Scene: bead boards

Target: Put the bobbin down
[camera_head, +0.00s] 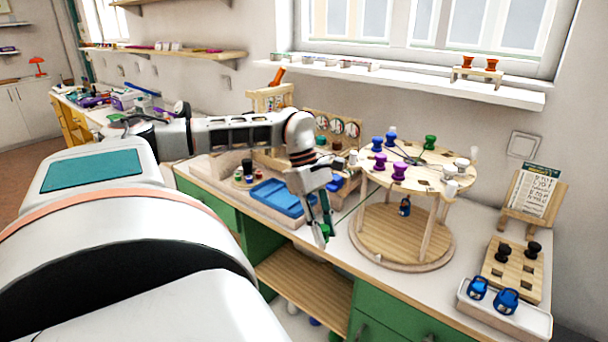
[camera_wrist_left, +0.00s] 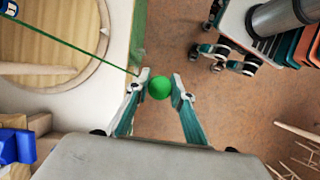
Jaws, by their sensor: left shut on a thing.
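My left gripper (camera_head: 322,222) hangs over the front edge of the workbench, left of the round wooden stand. In the left wrist view my left gripper (camera_wrist_left: 160,84) is shut on a green bobbin (camera_wrist_left: 159,88), seen as a round green end between the fingertips. A green thread (camera_wrist_left: 70,65) runs from the gripper across the stand's base. The floor shows below the bobbin, so it is held in the air near the bench edge. My right gripper is not in view.
The round stand (camera_head: 432,172) carries blue, purple, green and white bobbins on its top; its wide round base (camera_head: 377,238) stands on the bench. A blue tray (camera_head: 277,198) is behind the gripper. A board with black knobs (camera_head: 513,273) and a white tray (camera_head: 478,306) are at right.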

